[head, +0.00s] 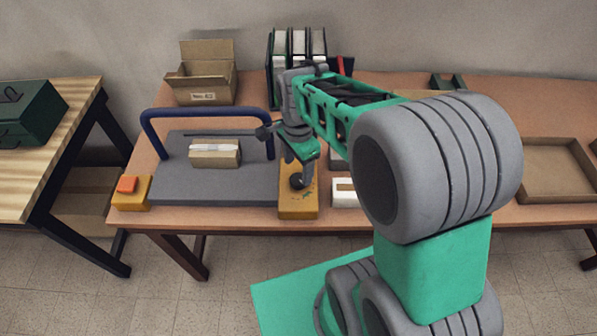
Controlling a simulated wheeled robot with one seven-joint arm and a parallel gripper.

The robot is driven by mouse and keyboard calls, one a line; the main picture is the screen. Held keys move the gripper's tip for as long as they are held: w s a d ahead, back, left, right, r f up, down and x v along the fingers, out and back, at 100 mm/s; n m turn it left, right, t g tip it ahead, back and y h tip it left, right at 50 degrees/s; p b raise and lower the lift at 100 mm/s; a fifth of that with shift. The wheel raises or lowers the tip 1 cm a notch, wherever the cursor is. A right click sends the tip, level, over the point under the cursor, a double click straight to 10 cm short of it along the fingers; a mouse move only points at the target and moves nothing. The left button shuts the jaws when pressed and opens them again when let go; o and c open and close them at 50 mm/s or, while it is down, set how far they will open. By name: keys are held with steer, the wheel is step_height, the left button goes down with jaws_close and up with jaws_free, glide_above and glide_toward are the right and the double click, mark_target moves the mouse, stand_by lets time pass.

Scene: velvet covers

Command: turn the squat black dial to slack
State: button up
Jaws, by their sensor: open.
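The squat black dial (297,181) sits on a yellow box (298,208) near the front edge of the table. My gripper (304,172) is open and points down right at the dial, with a finger beside it. I cannot tell whether the fingers touch the dial. The gripper hides part of the dial and the back of the yellow box. Any marks for slack are too small to read.
A grey plate (178,178) with a blue bar (205,113) over it holds a small carton (214,153). An orange button (127,184) is at its left. A white block (344,193) stands right of the dial box. An open carton (205,82) and binders (298,48) stand behind.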

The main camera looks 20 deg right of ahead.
mark_target(298, 179)
step_height(298, 179, down, 4)
steer(key=shift+f, duration=0.25)
steer(key=shift+c, duration=0.6)
steer(key=c, duration=1.3)
